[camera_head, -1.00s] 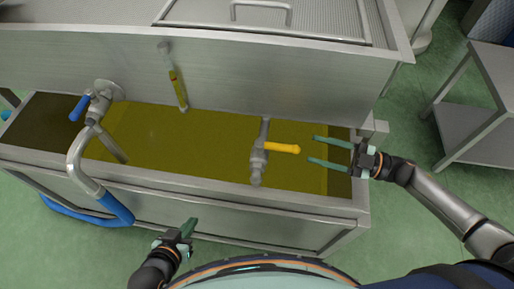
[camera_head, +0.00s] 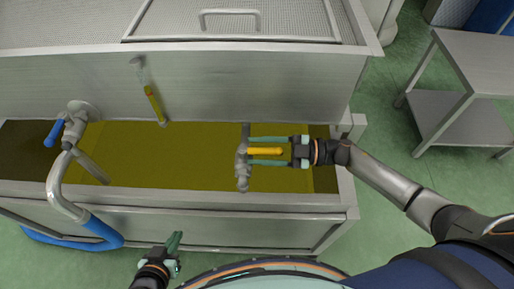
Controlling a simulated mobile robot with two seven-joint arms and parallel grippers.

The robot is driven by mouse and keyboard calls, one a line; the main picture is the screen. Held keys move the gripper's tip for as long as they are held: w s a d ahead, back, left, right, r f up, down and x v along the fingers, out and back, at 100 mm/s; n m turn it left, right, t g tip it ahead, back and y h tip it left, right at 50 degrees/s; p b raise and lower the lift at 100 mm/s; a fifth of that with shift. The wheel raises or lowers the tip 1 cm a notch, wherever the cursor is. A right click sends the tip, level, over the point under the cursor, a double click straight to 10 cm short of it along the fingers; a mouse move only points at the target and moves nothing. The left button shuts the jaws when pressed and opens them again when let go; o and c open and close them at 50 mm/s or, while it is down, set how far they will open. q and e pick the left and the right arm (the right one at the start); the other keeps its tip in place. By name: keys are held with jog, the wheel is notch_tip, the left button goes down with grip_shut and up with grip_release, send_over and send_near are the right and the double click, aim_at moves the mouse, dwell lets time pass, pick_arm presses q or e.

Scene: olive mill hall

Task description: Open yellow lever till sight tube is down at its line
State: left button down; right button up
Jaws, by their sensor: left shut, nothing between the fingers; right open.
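The yellow lever (camera_head: 265,151) sits on a grey valve (camera_head: 242,170) over the trough and points right, across the valve's pipe. My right gripper (camera_head: 250,151) is open, with one green finger on the far side of the lever and one on the near side. I cannot tell if either finger touches it. The sight tube (camera_head: 150,92) on the steel wall shows yellow liquid in its lower part and a pale upper part; a small red mark shows near the top of the liquid. My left gripper (camera_head: 175,241) is shut and empty, low in front of the trough.
The trough (camera_head: 200,197) holds a yellow-green liquid. A second valve with a blue handle (camera_head: 56,131) and a pipe with a blue hose (camera_head: 102,229) stand at its left end. A steel table (camera_head: 470,75) is at the right, with green floor between.

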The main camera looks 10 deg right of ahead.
jog(key=shift+w+a, duration=0.1)
jog(key=shift+a, duration=0.2)
grip_shut()
dwell(1.3)
